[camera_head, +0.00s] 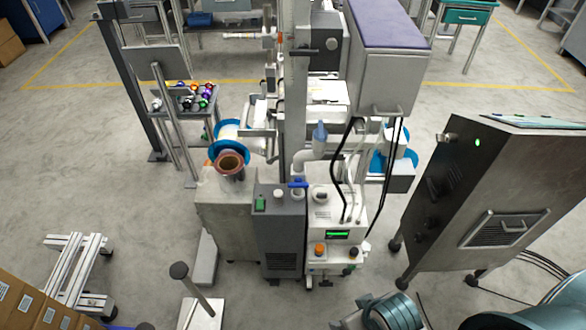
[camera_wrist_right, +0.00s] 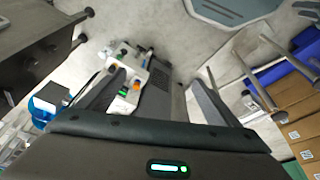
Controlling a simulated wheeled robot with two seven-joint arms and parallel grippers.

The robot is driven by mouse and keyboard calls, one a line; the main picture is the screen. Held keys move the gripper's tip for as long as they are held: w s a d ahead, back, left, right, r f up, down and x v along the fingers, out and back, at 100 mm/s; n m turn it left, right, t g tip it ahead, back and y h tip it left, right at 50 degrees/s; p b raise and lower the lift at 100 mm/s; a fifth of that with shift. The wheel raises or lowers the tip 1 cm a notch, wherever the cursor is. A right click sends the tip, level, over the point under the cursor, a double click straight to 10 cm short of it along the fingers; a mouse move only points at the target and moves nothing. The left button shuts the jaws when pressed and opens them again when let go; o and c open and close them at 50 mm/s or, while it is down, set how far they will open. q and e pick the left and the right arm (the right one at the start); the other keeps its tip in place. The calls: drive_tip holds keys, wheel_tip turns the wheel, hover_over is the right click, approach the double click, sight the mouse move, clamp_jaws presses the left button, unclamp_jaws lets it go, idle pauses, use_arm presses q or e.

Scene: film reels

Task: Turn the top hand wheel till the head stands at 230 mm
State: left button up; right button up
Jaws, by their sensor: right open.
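A tall grey column (camera_head: 296,100) stands in the middle of the head view as part of a film-winding machine. Near its top is a dark box (camera_head: 327,57) with a small round knob (camera_head: 331,44) on its face. I cannot tell for sure whether this knob is the top hand wheel. No height scale is readable. My right gripper (camera_wrist_right: 158,78) is open and empty in the right wrist view, its two fingers apart above the floor and the machine's control boxes. It touches nothing that I can see. My left gripper is not in view.
A white control box (camera_head: 337,208) with a lit green display stands at the machine's front; its digits are too small to read. A large dark cabinet (camera_head: 490,195) stands to the right. Cartons (camera_head: 30,305) lie at the lower left.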

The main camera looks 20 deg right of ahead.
drive_tip(key=w+a+r+t, duration=0.1)
drive_tip(key=w+r+t, duration=0.2)
drive_tip(key=w+r, duration=0.75)
drive_tip(key=w+a+r+t+y, duration=0.1)
drive_tip(key=w+r+t, duration=0.1)
drive_tip(key=w+r, duration=0.85)
drive_tip(key=w+a+r+t, duration=0.1)
drive_tip(key=w+r+t, duration=0.2)
drive_tip(key=w+r, duration=0.8)
drive_tip(key=w+d+r+t, duration=0.2)
drive_tip(key=w+r, duration=0.3)
drive_tip(key=r, duration=0.7)
drive_tip(key=w+d+r+m+t, duration=0.1)
drive_tip(key=w+r, duration=0.4)
drive_tip(key=r, duration=0.7)
drive_tip(key=w+d+r+t, duration=0.2)
drive_tip(key=w+r, duration=0.3)
drive_tip(key=r, duration=0.7)
drive_tip(key=shift+w+d+r+m+t+h, duration=0.3)
drive_tip(key=shift+w+d+r+t, duration=0.1)
drive_tip(key=shift+t, duration=0.4)
